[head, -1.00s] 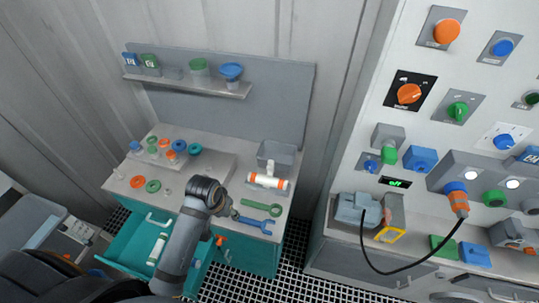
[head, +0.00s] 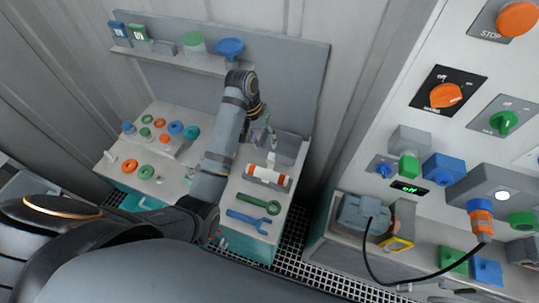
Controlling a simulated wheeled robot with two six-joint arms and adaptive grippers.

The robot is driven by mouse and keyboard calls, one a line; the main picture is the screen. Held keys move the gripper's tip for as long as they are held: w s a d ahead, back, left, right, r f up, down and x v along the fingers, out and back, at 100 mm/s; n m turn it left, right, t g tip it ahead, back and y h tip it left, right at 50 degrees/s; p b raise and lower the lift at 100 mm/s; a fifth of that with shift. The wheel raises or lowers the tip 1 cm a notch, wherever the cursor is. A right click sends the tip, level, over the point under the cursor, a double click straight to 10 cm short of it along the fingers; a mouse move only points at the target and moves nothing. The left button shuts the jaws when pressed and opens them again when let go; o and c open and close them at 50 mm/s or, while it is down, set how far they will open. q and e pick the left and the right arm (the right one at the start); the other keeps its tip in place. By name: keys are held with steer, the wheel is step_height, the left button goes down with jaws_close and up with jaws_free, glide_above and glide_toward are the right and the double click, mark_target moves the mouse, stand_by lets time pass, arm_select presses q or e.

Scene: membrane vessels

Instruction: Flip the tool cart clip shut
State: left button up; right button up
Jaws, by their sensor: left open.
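The tool cart (head: 205,170) has a grey worktop against the corrugated wall. A white tube with orange ends (head: 267,176) lies crosswise at its right side. A pale upright piece (head: 271,158), which looks like the clip's raised part, stands at the tube's middle; its exact shape is too small to tell. My left gripper (head: 262,138) is open, pointing down just behind and above the tube, close to this piece. I cannot tell whether it touches. My right gripper is out of view.
A grey bin (head: 291,148) stands right behind the tube. A green wrench (head: 258,204) and a blue wrench (head: 253,222) lie in front. Coloured rings (head: 176,128) sit left of my arm. A shelf (head: 165,50) with containers is behind. A control panel (head: 430,130) stands right.

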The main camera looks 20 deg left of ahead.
mark_target(271, 154)
arm_select(q)
steer(key=f, duration=0.1)
steer(key=w+f, duration=0.1)
steer(key=f, duration=0.1)
steer(key=d+f+b, duration=0.1)
steer(key=shift+w+f, duration=0.15)
steer(key=shift+f, duration=0.05)
steer(key=x, duration=0.2)
steer(key=w+x, duration=0.1)
steer(key=shift+f+p, duration=0.4)
steer(key=shift+s+f, duration=0.1)
steer(key=shift+s, duration=0.2)
steer(key=shift+d+f, duration=0.1)
steer(key=shift+c, duration=1.2)
steer(key=shift+w, duration=0.1)
steer(key=shift+c, duration=1.2)
jaws_close()
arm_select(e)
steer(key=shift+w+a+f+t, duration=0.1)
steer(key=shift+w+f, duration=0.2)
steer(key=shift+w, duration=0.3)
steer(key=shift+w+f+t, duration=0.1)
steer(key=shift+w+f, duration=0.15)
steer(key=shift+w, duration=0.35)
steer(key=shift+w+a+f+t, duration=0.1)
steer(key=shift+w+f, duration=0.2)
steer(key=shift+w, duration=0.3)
